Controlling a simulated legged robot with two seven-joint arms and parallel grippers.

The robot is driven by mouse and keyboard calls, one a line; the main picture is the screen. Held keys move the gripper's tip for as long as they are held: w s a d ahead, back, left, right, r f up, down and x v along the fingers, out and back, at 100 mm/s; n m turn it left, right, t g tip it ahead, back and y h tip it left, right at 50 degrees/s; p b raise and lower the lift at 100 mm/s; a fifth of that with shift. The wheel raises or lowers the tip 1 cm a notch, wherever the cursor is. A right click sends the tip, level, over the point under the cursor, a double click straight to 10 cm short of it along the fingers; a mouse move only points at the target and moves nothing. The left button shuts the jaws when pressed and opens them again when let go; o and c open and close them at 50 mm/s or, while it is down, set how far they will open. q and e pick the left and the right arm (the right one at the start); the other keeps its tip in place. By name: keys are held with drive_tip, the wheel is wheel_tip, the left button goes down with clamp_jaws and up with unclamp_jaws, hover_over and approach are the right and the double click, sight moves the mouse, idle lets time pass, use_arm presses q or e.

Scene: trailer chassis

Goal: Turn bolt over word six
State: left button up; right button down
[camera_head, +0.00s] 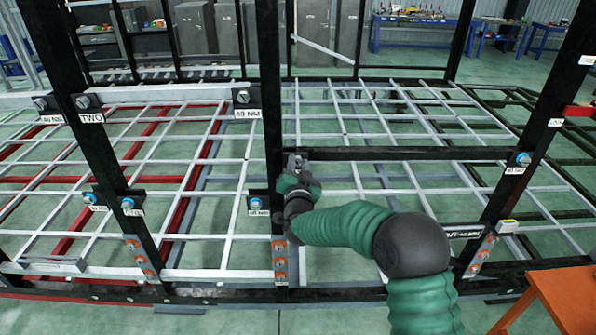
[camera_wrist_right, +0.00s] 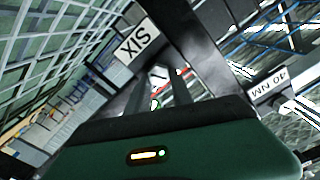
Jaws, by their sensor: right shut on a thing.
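My right gripper (camera_head: 296,162) is at the middle black post, where a horizontal black beam joins it. It also shows in the right wrist view (camera_wrist_right: 158,84), with both fingers reaching to the black frame. The white SIX label (camera_wrist_right: 137,45) is on the black metal beside the fingers and reads upside down there. The gripper is shut on what appears to be the bolt by this label. The bolt itself is hidden at the fingertips. My left gripper is in neither view.
Other blue bolts with labels sit on the frame, such as one lower on the middle post (camera_head: 255,203) and one on the right post (camera_head: 522,159). A 40 NM label (camera_wrist_right: 269,85) is right of the fingers. An orange table (camera_head: 567,300) stands at the lower right.

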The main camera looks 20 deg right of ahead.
drive_tip(key=shift+f, duration=0.3)
drive_tip(key=c, duration=1.3)
unclamp_jaws()
drive_tip(key=shift+c, duration=0.2)
drive_tip(key=shift+o, duration=1.1)
drive_tip(key=shift+r, duration=0.1)
drive_tip(key=b+v, duration=0.4)
drive_tip(key=v, duration=1.2)
drive_tip(key=shift+s+a+b, duration=0.2)
drive_tip(key=shift+s+b, duration=0.1)
drive_tip(key=shift+s, duration=0.05)
drive_tip(key=shift+d, duration=0.1)
